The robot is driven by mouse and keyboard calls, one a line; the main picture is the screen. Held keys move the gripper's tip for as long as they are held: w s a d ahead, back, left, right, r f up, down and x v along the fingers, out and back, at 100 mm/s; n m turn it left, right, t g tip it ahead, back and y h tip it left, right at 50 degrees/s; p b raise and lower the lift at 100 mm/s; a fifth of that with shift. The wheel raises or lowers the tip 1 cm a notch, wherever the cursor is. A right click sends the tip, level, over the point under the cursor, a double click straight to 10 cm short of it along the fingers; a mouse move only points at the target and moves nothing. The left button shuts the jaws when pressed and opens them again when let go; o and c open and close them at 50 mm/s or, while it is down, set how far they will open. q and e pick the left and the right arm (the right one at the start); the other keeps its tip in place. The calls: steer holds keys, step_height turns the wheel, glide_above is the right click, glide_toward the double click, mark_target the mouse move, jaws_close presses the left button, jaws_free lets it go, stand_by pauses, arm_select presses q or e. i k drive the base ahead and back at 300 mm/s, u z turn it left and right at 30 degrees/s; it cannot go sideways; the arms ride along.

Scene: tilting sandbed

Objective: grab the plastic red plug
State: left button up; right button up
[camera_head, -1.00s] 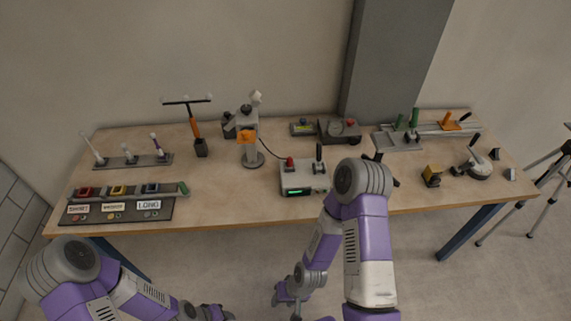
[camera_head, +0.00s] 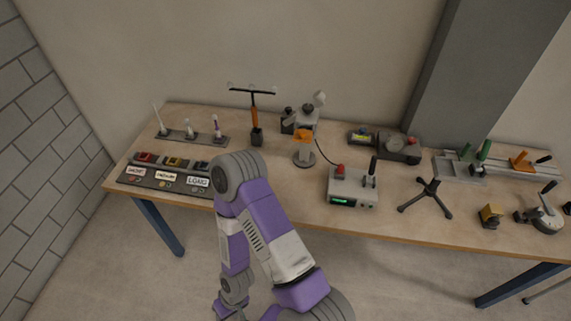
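A small red plug (camera_head: 340,170) stands on the left part of the top of a light grey box (camera_head: 352,187) with a green display. A thin dark cable runs up to the plug from behind. A black lever stands on the same box, to the right of the plug. One of my arms, apparently the right, rises in front of the table, left of the box. Its gripper (camera_head: 229,311) hangs low at the bottom edge, well below the tabletop and away from the plug. Its fingers are too small and cut off to judge. My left gripper is out of view.
A black tripod stand (camera_head: 427,196) is just right of the box. An orange-and-grey stand (camera_head: 305,154) is behind it to the left. A labelled panel (camera_head: 160,179) with coloured blocks is at far left.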

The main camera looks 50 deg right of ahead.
mark_target(340, 169)
steer(key=u, duration=0.25)
steer(key=k, duration=0.85)
steer(key=z, duration=1.3)
